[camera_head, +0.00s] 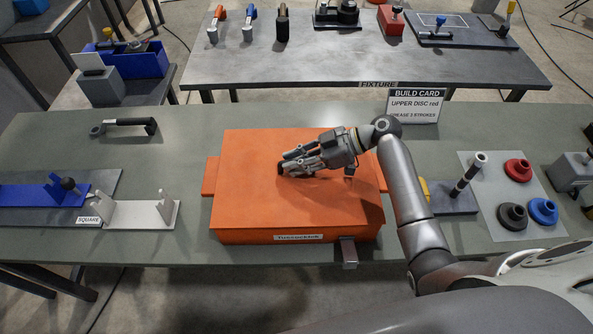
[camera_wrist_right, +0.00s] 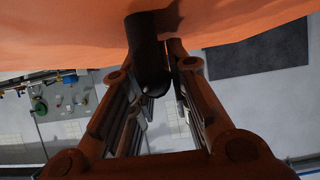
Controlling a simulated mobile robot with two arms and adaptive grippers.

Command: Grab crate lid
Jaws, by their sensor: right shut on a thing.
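An orange crate (camera_head: 240,195) with a closed orange lid (camera_head: 255,160) stands on the middle of the workbench. A small label is on its front, and a grey metal latch (camera_head: 348,252) hangs at its front right edge. My right gripper (camera_head: 283,168) lies over the lid's middle, shut on the dark lid handle (camera_head: 279,169). In the right wrist view the black handle (camera_wrist_right: 149,60) stands out from the orange lid (camera_wrist_right: 70,30), between the fingers of my right gripper (camera_wrist_right: 150,60). My left gripper is not in view.
A build card (camera_head: 414,105) stands behind the crate. A grey mat (camera_head: 482,205) with red, blue and black discs lies at the right. A white square fixture (camera_head: 140,214) and a black-handled tool (camera_head: 124,127) are at the left.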

